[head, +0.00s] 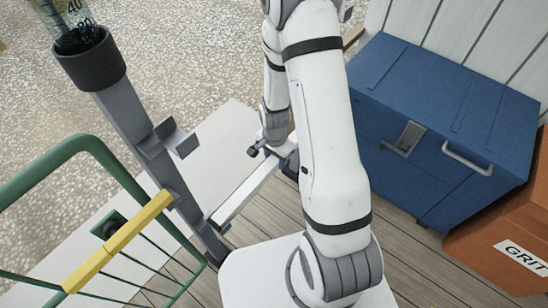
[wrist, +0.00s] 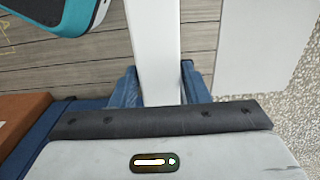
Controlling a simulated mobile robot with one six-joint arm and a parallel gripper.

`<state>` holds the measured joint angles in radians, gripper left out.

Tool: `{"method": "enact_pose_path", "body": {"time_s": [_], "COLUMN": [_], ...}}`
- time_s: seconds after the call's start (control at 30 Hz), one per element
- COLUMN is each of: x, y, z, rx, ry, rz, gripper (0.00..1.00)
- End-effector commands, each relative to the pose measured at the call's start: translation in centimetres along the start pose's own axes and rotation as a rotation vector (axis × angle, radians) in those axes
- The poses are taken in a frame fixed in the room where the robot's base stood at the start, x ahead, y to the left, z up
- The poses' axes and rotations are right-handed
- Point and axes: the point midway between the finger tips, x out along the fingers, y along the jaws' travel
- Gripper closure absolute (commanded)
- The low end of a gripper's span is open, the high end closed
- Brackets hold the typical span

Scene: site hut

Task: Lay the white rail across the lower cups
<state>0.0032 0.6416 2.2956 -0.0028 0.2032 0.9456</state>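The white rail (head: 245,192) is a long straight bar slanting down and left from my gripper (head: 270,152) in the head view. Its far end is near the lower part of a grey post (head: 133,112); I cannot tell whether they touch. In the wrist view the rail (wrist: 157,50) runs straight ahead between the two blue fingers of my gripper (wrist: 160,88), which are shut on it. A grey open bracket (head: 174,138), cup-like, sticks out from the post and is empty. I cannot make out any other cup clearly.
A black holder with a clear graduated tube (head: 75,22) tops the post. A green wire cart with a yellow handle grip (head: 118,240) stands at front left. A blue chest (head: 440,120) and an orange GRIT box (head: 510,235) are at right. A teal-edged device (wrist: 60,14) shows at upper left.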

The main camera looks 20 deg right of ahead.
Motion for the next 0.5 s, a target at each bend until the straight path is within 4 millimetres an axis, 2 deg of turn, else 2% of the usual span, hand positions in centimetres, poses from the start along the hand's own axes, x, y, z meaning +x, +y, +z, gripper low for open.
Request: {"method": "enact_pose_path", "body": {"time_s": [0.03,0.23,0.5], "x": [-0.01,0.01,-0.28], "y": [-0.01,-0.01,-0.02], "z": [0.01,0.03,0.05], "rx": [0.0,-0.001,-0.001], "ry": [0.0,0.0,0.0], "rz": [0.0,0.0,0.0], "gripper": [0.54,0.38,0.38]}}
